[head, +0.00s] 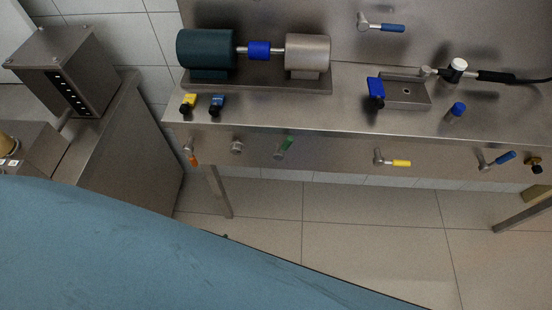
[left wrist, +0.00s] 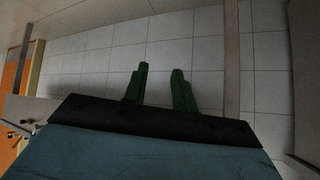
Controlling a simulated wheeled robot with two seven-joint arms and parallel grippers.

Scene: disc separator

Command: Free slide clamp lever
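In the head view several levers show on a steel bench, and I cannot tell which one is the slide clamp lever. A blue lever (head: 376,88) stands upright at the left end of a small steel slide plate (head: 416,94). A yellow-handled lever (head: 401,163), a blue-handled lever (head: 505,158), a green lever (head: 285,146) and an orange-tipped lever (head: 193,158) sit on the bench's front face. My left gripper (left wrist: 158,68) shows only in the left wrist view. Its two green fingers are apart with nothing between them, over the tiled floor. My right gripper is in neither view.
A dark teal motor (head: 206,51) joins a steel cylinder (head: 307,54) through a blue coupling (head: 260,50). Small yellow (head: 189,101) and blue (head: 217,102) parts sit before them. A blue-capped vial (head: 457,111) stands right. A steel box (head: 66,72) stands on a left cabinet.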

